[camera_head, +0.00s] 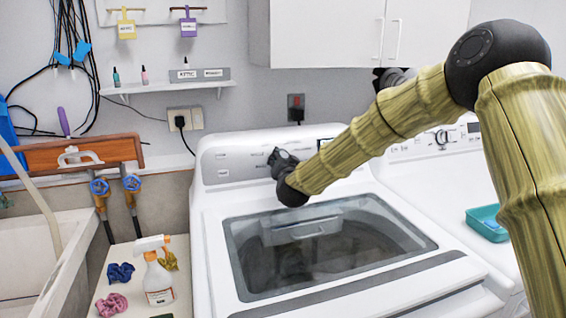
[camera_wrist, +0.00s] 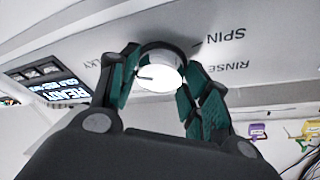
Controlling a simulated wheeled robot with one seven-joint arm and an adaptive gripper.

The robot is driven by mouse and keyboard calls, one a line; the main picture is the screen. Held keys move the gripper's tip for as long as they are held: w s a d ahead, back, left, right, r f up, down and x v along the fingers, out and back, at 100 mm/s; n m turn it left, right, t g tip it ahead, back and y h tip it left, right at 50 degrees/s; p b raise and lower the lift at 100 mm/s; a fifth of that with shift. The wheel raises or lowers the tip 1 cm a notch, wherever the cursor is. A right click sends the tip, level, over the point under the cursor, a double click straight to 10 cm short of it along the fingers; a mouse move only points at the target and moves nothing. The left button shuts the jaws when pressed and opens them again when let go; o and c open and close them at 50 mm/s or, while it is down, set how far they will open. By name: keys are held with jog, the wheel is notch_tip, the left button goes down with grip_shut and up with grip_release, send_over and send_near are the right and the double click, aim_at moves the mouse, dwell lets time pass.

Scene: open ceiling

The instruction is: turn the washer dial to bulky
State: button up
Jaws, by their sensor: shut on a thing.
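The washer dial (camera_wrist: 162,78) is a round silver knob with a bright white face in the wrist view. A short dark mark on the face points left in the picture. My gripper (camera_wrist: 158,66) has its green-padded fingers shut on the dial, one on each side. A label ending in "LKY" (camera_wrist: 92,65) lies left of the dial, partly hidden by the left finger. "SPIN" (camera_wrist: 224,38) and "RINSE" (camera_wrist: 230,70) are on the right. In the head view, my gripper is at the control panel of the white washer (camera_head: 213,240) and hides the dial.
A lit display (camera_wrist: 62,90) sits left of the dial in the wrist view. The washer's glass lid (camera_head: 375,232) is closed below my arm. A second white machine with a teal tray (camera_head: 487,222) stands right.

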dwell(0.5)
jog(key=o, duration=1)
jog(key=s, duration=0.4)
jog(key=s+d, duration=0.1)
jog(key=s, duration=0.7)
jog(key=shift+d+r, duration=0.2)
jog(key=shift+r, duration=0.15)
